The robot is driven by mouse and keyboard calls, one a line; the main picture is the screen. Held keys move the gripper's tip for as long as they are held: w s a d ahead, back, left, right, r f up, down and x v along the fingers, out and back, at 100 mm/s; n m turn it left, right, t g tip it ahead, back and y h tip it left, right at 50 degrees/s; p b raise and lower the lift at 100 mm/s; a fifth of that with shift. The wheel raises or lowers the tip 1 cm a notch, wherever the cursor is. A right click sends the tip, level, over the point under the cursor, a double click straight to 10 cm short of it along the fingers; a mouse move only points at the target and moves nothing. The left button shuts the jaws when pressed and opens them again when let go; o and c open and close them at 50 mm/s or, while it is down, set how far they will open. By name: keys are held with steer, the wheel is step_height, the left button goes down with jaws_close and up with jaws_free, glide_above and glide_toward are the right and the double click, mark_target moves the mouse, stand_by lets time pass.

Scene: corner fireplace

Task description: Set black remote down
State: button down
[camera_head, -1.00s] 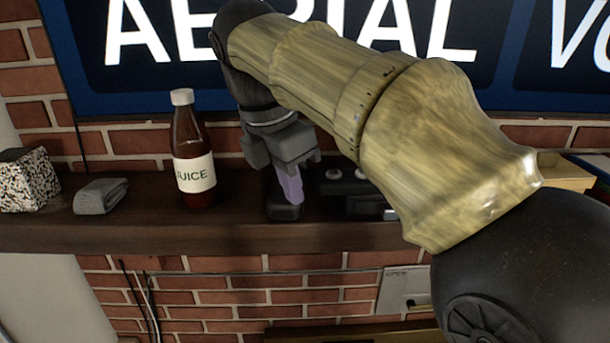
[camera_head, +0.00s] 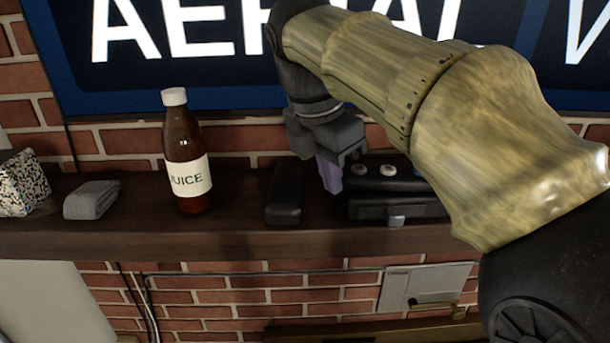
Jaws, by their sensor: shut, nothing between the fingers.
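The black remote (camera_head: 285,194) lies on the dark wooden mantel shelf (camera_head: 130,238), pointing from front to back, between the juice bottle and a black device. My gripper (camera_head: 331,186) is just right of the remote and apart from it, its purple fingers pointing down, shut and empty. The fingertips are close above the shelf, near the left end of the black device.
The juice bottle (camera_head: 187,155) stands upright left of the remote. A grey folded cloth (camera_head: 92,200) and a speckled block (camera_head: 22,184) sit farther left. The black device (camera_head: 385,208) with round knobs is at right. A large sign (camera_head: 220,95) is behind.

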mark_target(348, 173)
steer(key=w+d, duration=0.2)
steer(key=shift+w+d, duration=0.1)
steer(key=shift+d, duration=0.3)
steer(key=shift+s, duration=0.6)
steer(key=shift+w+a, duration=0.1)
steer(key=shift+a, duration=0.1)
steer(key=shift+a+p, duration=0.3)
steer(key=shift+a, duration=0.05)
steer(key=s+a, duration=0.2)
steer(key=shift+s+a+r, duration=0.25)
steer(key=shift+a+r, duration=0.1)
steer(key=shift+a, duration=0.05)
steer(key=v, duration=0.9)
steer(key=shift+r, duration=0.2)
